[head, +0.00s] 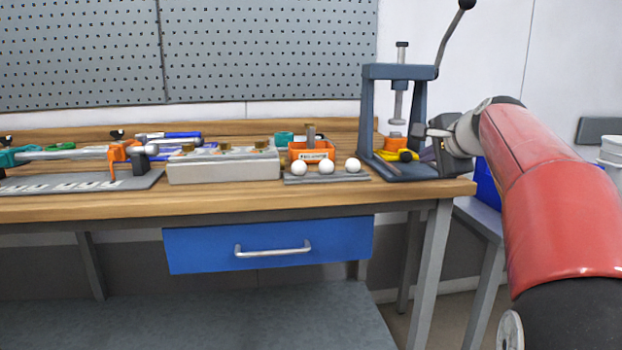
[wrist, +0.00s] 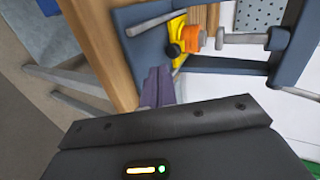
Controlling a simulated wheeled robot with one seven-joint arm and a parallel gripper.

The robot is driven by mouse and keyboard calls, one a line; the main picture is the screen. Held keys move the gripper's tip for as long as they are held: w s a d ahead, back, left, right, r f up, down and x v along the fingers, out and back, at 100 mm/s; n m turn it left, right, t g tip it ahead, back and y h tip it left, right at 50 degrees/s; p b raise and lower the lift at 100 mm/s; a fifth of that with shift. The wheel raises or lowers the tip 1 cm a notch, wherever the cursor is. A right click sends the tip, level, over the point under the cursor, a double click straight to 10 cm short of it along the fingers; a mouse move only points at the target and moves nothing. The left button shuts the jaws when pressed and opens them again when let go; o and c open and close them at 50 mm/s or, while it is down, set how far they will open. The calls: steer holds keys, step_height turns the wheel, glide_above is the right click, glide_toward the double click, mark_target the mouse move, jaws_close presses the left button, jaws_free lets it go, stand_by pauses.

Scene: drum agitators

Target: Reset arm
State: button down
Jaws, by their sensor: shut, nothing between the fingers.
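My gripper (head: 428,157) is at the right end of the workbench, beside the right post of a blue-grey lever press (head: 369,110). In the wrist view its two fingers (wrist: 157,86) are together with nothing between them. They point toward the press base and appear apart from the yellow part. My red arm reaches in from the right in the head view. An orange piece (head: 396,143) sits under the press ram, with a yellow part (head: 403,155) beside it. Both also show in the wrist view, the orange piece (wrist: 194,39) and the yellow part (wrist: 176,36).
The wooden bench (head: 330,197) has a blue drawer (head: 270,255), shut. A grey block (head: 222,168), an orange bin (head: 312,153) and a rack (head: 326,179) with white balls stand left of the press. Tools lie farther left. The press lever (head: 452,38) rises above.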

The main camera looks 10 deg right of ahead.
steer(key=s+a+f+n, duration=0.1)
steer(key=s+a, duration=0.1)
steer(key=s+a+f+n+g, duration=0.1)
steer(key=s+a, duration=0.1)
steer(key=s+a+f+n, duration=0.1)
steer(key=a, duration=0.1)
steer(key=shift+s+a+f+y, duration=0.3)
steer(key=shift+s+a+f, duration=0.05)
steer(key=shift+s+a, duration=0.05)
steer(key=s+a+f+n+g, duration=0.3)
steer(key=s+a+f+n, duration=0.2)
steer(key=s+f, duration=0.6)
steer(key=s+a+f+n+g+h, duration=0.1)
steer(key=s+a+f+n+g, duration=0.1)
steer(key=s+a+f+n, duration=0.3)
steer(key=s+f+n, duration=0.3)
steer(key=s+f, duration=0.4)
steer(key=s, duration=0.4)
steer(key=shift+a+n+g, duration=0.2)
steer(key=shift+n+g, duration=0.2)
